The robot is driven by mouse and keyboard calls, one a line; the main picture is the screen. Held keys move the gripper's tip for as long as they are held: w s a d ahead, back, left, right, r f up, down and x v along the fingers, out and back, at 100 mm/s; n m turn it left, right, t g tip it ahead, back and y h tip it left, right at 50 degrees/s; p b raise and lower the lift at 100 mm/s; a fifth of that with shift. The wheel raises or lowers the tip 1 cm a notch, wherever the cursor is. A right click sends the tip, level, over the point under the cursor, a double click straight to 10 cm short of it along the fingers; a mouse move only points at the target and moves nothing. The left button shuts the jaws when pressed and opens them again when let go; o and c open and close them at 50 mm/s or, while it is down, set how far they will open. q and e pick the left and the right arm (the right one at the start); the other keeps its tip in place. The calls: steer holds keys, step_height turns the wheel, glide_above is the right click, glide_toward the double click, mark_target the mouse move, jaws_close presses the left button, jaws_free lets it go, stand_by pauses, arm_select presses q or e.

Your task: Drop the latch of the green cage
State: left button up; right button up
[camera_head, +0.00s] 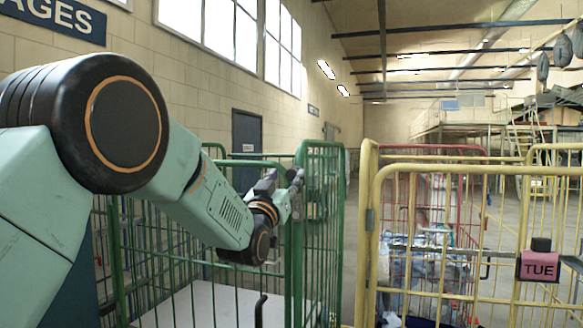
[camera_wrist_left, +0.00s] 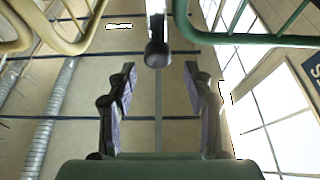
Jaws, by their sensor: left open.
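The green cage (camera_head: 344,200) stands ahead in the head view, with tall barred sides and a pale floor panel. My left gripper (camera_head: 283,186) is at the top of its bars, near the cage's right-hand upright. In the left wrist view the same gripper (camera_wrist_left: 160,72) is open and empty, its two fingers wide apart. A metal rod with a dark rounded end (camera_wrist_left: 157,54), which looks like the latch, lies just beyond the fingertips, in line with the gap. I cannot tell the latch apart in the head view. A green rail (camera_wrist_left: 255,38) passes at its right.
A yellow cage (camera_head: 366,240) stands close on the right, with a pink TUE tag (camera_head: 540,266). Its rail (camera_wrist_left: 85,30) shows in the left wrist view. A red cage (camera_head: 484,185) stands behind it. A blue door (camera_head: 247,140) is in the left wall.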

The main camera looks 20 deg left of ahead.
mark_target(291, 173)
arm_select(q)
steer(key=w, duration=0.2)
steer(key=w+p, duration=0.1)
steer(key=shift+w+d+r, duration=0.35)
steer(key=shift+d, duration=0.05)
steer(key=shift+w+a, duration=0.15)
steer(key=shift+w, duration=0.1)
steer(key=shift+a, duration=0.2)
steer(key=shift+s+a+r, duration=0.1)
steer(key=shift+s, duration=0.05)
steer(key=shift+s+r, duration=0.15)
steer(key=shift+s, duration=0.15)
steer(key=shift+d, duration=0.3)
steer(key=shift+c, duration=0.5)
steer(key=shift+w+d, duration=0.15)
steer(key=shift+w, duration=0.25)
steer(key=shift+c, duration=1.4)
steer(key=shift+w+f, duration=0.1)
steer(key=shift+f, duration=0.1)
steer(key=shift+c, duration=0.9)
steer(key=shift+a, duration=0.35)
steer(key=shift+c, duration=1.4)
steer(key=shift+d, duration=0.2)
jaws_close()
